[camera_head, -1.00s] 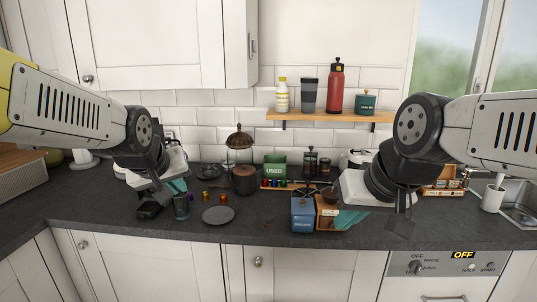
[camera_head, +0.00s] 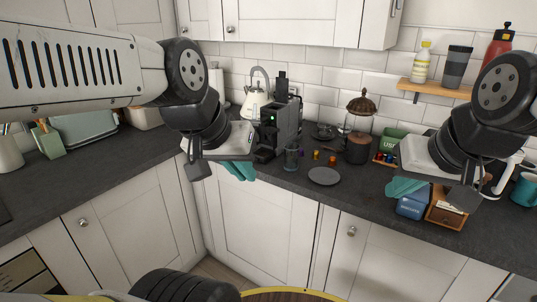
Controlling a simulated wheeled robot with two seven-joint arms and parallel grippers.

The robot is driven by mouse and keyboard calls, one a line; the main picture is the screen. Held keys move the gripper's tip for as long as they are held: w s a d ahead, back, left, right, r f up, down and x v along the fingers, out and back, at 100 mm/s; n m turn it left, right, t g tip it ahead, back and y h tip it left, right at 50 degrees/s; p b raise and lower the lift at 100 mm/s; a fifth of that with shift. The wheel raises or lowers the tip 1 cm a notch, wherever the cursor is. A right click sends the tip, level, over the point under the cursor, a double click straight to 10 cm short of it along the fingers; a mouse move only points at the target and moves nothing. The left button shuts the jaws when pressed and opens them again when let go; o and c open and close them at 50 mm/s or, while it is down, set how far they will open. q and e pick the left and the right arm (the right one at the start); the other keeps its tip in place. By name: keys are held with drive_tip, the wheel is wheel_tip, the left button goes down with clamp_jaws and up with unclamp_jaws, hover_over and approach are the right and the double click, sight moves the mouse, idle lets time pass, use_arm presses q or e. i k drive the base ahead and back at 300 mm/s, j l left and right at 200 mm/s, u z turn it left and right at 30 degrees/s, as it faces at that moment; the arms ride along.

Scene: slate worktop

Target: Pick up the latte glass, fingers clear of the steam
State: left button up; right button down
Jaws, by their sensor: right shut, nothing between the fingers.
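A clear, dark-looking glass (camera_head: 292,158), which looks like the latte glass, stands upright on the worktop beside the black coffee machine (camera_head: 277,127). Its contents and any steam are too small to make out. My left gripper (camera_head: 240,171), with teal fingers, hangs over the worktop's front edge, left of the glass and apart from it. Its finger gap is not clear. My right gripper (camera_head: 403,188) is shut and empty, far right of the glass, near the blue box.
A grey plate (camera_head: 324,176) lies right of the glass, with small coloured capsules (camera_head: 332,160) behind it. A cream kettle (camera_head: 256,97) is behind the machine. The left worktop has free room.

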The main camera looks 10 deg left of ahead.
sight(291, 150)
drive_tip(key=u, duration=0.25)
drive_tip(key=j+z, duration=0.45)
drive_tip(key=j, duration=1.5)
